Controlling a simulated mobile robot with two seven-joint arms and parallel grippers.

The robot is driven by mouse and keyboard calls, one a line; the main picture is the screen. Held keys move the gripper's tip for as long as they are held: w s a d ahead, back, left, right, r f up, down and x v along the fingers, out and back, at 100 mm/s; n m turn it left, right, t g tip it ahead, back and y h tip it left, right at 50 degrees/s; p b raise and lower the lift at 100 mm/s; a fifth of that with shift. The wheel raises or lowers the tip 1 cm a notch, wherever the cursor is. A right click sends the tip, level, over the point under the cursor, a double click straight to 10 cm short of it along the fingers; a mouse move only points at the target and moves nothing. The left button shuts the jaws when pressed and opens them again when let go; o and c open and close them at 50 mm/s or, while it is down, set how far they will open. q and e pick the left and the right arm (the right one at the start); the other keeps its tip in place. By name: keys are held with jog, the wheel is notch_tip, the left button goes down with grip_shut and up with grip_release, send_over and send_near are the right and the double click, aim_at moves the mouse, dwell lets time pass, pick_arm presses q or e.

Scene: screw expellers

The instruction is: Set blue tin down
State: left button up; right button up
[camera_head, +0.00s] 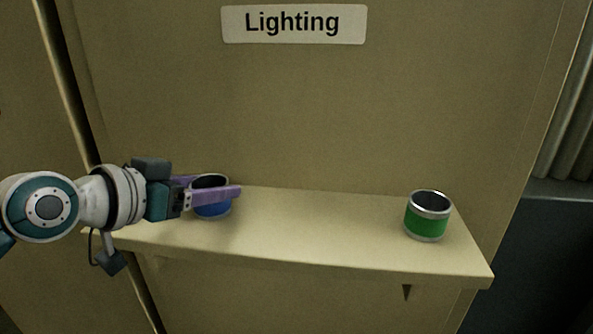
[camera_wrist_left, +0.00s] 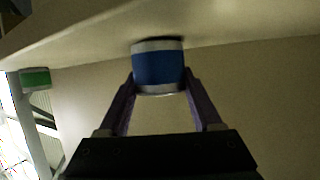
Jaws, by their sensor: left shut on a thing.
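The blue tin (camera_head: 212,211) is at the left part of the shelf, with a silver rim and a dark open top. My left gripper (camera_head: 228,190) is shut on it, with purple fingers on either side. The tin stands upright, and its base appears at or very near the shelf surface. In the left wrist view the blue tin (camera_wrist_left: 158,66) sits between the two fingertips (camera_wrist_left: 160,84), and the picture is turned over. I cannot tell for sure whether its base touches the shelf. My right gripper does not show.
A green tin (camera_head: 427,217) stands upright near the right end of the shelf (camera_head: 320,230). The shelf between the tins is clear. A panel with a "Lighting" sign (camera_head: 293,23) rises behind the shelf. The green tin also shows in the left wrist view (camera_wrist_left: 36,79).

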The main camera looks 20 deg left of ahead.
pick_arm(q)
jog(key=o, duration=1.3)
jog(key=shift+f, duration=0.1)
jog(key=shift+o, duration=0.2)
jog(key=shift+s+r, duration=0.1)
jog(key=shift+r, duration=0.1)
jog(key=v, duration=1.1)
jog(key=s+d+f+g+y, duration=0.1)
jog(key=s+d+f+g, duration=0.3)
jog(key=s, duration=0.4)
jog(key=s+d+f+g, duration=0.5)
jog(key=s+d, duration=0.2)
jog(key=s, duration=0.2)
jog(key=shift+d+f+g+y, duration=0.15)
jog(key=shift+f+g+y, duration=0.15)
jog(key=shift+y, duration=0.1)
